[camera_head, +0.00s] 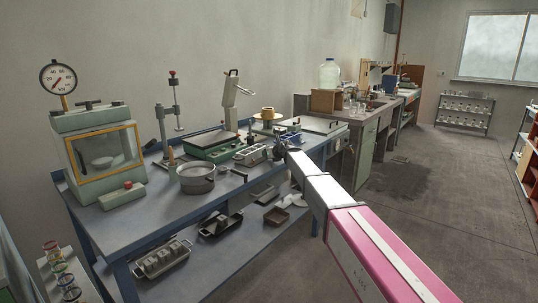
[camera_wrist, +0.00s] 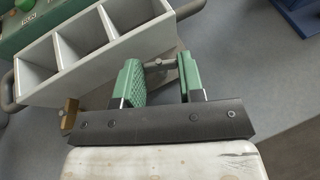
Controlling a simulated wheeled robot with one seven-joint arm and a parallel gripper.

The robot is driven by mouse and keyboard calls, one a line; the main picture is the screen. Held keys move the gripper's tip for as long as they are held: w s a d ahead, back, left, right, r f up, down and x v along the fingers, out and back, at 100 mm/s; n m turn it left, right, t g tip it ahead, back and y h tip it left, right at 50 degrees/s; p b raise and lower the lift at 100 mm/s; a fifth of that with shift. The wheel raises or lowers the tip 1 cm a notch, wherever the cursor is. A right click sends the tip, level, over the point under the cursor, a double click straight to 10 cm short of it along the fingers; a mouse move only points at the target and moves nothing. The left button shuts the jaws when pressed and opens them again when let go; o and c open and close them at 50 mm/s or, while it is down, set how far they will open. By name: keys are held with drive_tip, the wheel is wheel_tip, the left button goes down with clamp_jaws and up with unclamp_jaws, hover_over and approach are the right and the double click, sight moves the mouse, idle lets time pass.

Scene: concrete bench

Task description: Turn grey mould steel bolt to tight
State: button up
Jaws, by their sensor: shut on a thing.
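The grey three-compartment mould (camera_wrist: 92,35) lies on the bench, its compartments empty in the wrist view. It also shows in the head view (camera_head: 250,156), partly behind my gripper (camera_head: 281,150). In the wrist view my gripper (camera_wrist: 160,76) has its two green-padded fingers on either side of the grey steel bolt (camera_wrist: 158,64) at the mould's right end. The fingers are shut on the bolt; its far part is partly hidden. How tight the bolt is cannot be told.
A brass-coloured piece (camera_wrist: 70,114) is at the mould's near left corner. A green device (camera_head: 210,146) stands behind the mould, and a round grey pan (camera_head: 196,180) to its left. A flat lidded box (camera_head: 312,128) is to the right. The bench front is fairly clear.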

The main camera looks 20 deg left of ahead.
idle(0.3)
drive_tip(key=o, duration=0.9)
drive_tip(key=shift+o, duration=0.2)
